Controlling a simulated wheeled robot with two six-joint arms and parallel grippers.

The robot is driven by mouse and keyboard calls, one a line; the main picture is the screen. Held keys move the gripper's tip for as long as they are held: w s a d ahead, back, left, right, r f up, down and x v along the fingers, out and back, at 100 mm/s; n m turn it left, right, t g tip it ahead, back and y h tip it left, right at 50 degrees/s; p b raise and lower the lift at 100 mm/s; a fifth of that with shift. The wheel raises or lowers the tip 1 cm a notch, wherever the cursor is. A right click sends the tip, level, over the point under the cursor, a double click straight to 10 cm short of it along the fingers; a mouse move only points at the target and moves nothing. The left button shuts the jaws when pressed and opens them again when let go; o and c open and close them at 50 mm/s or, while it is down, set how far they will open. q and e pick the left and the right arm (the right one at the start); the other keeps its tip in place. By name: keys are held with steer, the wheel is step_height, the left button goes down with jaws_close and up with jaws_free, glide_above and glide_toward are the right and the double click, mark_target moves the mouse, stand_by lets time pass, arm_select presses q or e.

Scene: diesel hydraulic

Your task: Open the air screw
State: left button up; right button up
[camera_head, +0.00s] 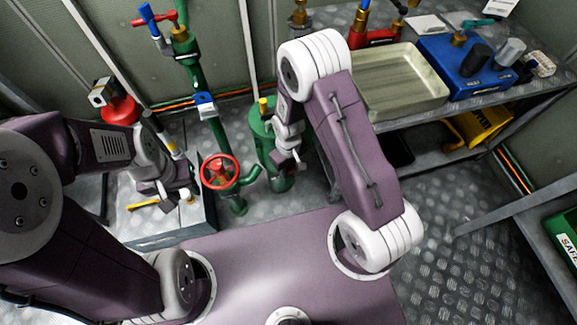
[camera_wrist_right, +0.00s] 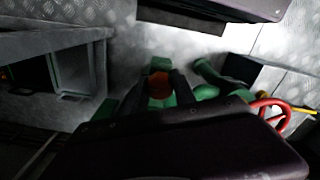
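I cannot single out the air screw by sight. A green upright housing (camera_head: 265,140) with a yellow cap (camera_head: 263,106) stands beyond my base. My right gripper (camera_head: 299,163) points down close to this housing's right side. In the right wrist view, its two dark fingers (camera_wrist_right: 157,98) are apart. An orange-brown round part (camera_wrist_right: 160,83) on green pipework shows between them; contact cannot be told. My left gripper (camera_head: 175,199) hangs over a grey box at left; its opening is too small to judge.
A red handwheel (camera_head: 219,172) sits on green piping left of the housing; it also shows in the right wrist view (camera_wrist_right: 271,113). A yellow-handled tool (camera_head: 145,205) lies near my left gripper. A metal bench at right carries a tray (camera_head: 402,82) and a blue box (camera_head: 465,68).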

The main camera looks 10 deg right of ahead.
steer(key=n, duration=0.3)
jaws_close()
steer(key=n, duration=0.8)
steer(key=shift+n, duration=0.4)
steer(key=n, duration=0.4)
steer(key=shift+n, duration=0.3)
steer(key=o, duration=0.8)
jaws_free()
steer(key=shift+n, duration=0.6)
steer(key=o, duration=0.4)
